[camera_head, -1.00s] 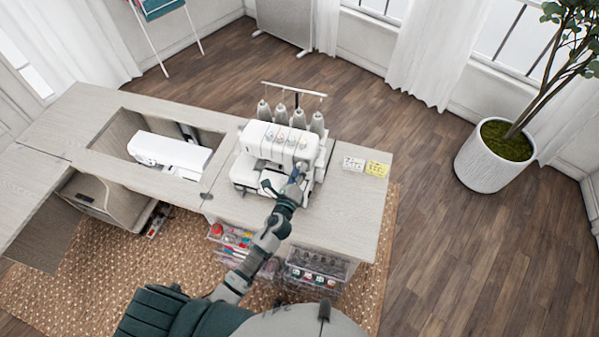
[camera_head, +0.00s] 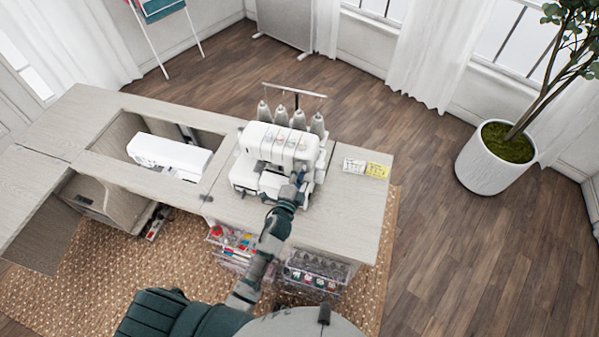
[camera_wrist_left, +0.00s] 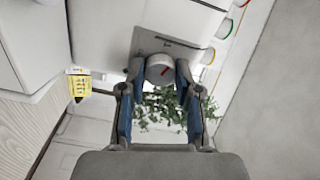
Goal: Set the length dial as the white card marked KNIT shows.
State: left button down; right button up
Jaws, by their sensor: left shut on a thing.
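The white serger (camera_head: 280,150) stands on the cabinet top. In the head view my left gripper (camera_head: 297,180) is at the machine's front right and the dial is hidden there. The white card (camera_head: 354,165) lies right of the machine beside a yellow card (camera_head: 377,170); their writing is too small to read. My right gripper is not in view.
A white sewing machine (camera_head: 170,155) sits in the cabinet's recess at left. Thread cones (camera_head: 290,117) rise behind the serger. A potted plant (camera_head: 490,160) stands at right.

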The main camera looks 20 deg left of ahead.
pick_arm(q)
jog(key=shift+s+f+n+p, duration=0.1)
jog(key=shift+f+n+p, duration=0.1)
jog(key=shift+n, duration=0.7)
jog(key=shift+f+n+p, duration=0.1)
jog(key=shift+f+n, duration=0.05)
jog(key=shift+n, duration=0.75)
jog(key=shift+f, duration=0.1)
jog(key=c, duration=0.8)
grip_release()
jog(key=shift+r, duration=0.2)
jog(key=s, duration=1.1)
jog(key=shift+s+a, duration=0.2)
jog(key=shift+s, duration=0.2)
jog(key=shift+f, duration=0.1)
